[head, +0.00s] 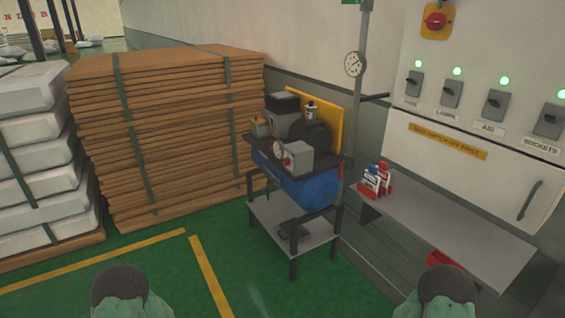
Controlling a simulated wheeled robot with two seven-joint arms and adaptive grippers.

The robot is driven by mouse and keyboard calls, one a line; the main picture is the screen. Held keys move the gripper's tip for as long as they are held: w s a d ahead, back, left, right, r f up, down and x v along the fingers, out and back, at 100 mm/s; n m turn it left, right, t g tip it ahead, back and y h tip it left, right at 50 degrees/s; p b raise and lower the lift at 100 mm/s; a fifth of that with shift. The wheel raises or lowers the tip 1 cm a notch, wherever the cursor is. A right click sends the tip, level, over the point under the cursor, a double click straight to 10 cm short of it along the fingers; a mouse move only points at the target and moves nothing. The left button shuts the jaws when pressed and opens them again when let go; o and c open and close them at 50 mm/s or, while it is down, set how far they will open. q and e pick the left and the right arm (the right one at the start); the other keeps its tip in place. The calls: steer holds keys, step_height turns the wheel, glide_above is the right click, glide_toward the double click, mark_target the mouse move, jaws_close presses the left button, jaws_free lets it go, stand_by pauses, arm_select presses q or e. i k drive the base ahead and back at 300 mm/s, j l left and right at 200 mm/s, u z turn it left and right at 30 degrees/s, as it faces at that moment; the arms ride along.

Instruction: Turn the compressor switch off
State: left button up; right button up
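The compressor (313,190) has a blue tank with dark machinery on top and stands on a metal frame in the middle of the head view. A light grey box (299,160) with a small round dial or knob is on its front; I cannot tell its setting. On the wall panel at the right, a grey lever switch (495,104) sits above the label AIR, with a lit green lamp above it. No switch is labelled compressor in readable words. Only dark rounded parts of my two arms show at the bottom edge; neither gripper's fingers are visible.
A grey shelf (450,230) with small red and white tags (376,180) juts out below the panel (475,165). A pole with a gauge (354,64) stands beside the compressor. Stacked brown boards (170,130) are at the left. Green floor (265,285) in front is clear.

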mark_target(286, 161)
steer(key=i+j, duration=0.2)
steer(key=i+j+z, duration=0.15)
steer(key=j, duration=0.25)
steer(key=i+j, duration=0.3)
steer(key=i+j+z, duration=0.15)
steer(key=j, duration=0.25)
steer(key=i+j, duration=0.2)
steer(key=j, duration=0.15)
steer(key=i+j+z, duration=0.15)
steer(key=j, duration=0.2)
steer(key=i, duration=0.05)
